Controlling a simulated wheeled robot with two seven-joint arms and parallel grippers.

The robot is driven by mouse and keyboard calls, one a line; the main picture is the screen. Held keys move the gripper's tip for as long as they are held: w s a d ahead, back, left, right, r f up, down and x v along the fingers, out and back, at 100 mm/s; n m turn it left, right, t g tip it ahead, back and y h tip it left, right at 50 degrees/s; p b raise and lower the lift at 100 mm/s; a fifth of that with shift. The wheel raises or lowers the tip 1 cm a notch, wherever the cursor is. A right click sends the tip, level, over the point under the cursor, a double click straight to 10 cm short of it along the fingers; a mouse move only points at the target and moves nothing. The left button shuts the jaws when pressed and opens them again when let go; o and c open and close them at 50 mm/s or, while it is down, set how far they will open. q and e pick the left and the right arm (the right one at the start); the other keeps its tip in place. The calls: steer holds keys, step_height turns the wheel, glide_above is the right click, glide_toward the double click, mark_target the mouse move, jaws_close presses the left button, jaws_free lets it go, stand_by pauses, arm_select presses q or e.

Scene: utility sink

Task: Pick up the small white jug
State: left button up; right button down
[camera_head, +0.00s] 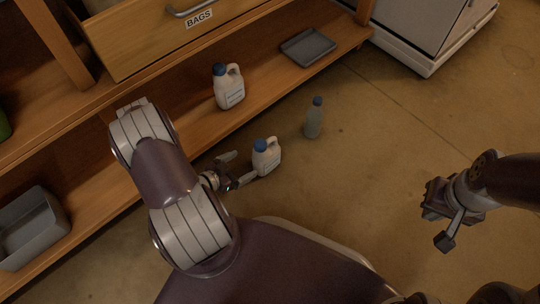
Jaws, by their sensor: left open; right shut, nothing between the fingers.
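A small white jug (267,160) with a blue cap and a label stands upright at the shelf's front edge or on the floor just before it; I cannot tell which. My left gripper (243,169) is open just left of this jug, with one finger near its lower left side. I cannot tell if the finger touches it. A larger white jug (230,92) with a blue cap stands upright on the wooden shelf behind. My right gripper (441,226) is shut and empty over the floor at the right, well away from both jugs.
A clear bottle (313,122) with a blue cap stands right of the small jug. The wooden shelf (185,125) holds a grey tray (308,46) and a grey bin (58,225). A drawer (130,40) labelled BAGS hangs above. Floor (390,150) at the right is clear.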

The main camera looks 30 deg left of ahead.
mark_target(255, 160)
arm_select(q)
steer(key=b+x, duration=0.2)
steer(key=x, duration=0.1)
steer(key=f+b+x, duration=0.1)
steer(key=b+x, duration=0.1)
steer(key=x, duration=0.1)
steer(key=b+x, duration=0.2)
steer(key=x, duration=0.1)
steer(key=shift+s+d+f, duration=0.1)
steer(key=shift+s+f, duration=0.2)
steer(key=shift+s, duration=0.05)
steer(key=shift+w+d, duration=0.15)
steer(key=shift+w, duration=0.2)
steer(key=shift+w+r, duration=0.1)
steer(key=shift+r, duration=0.1)
jaws_close()
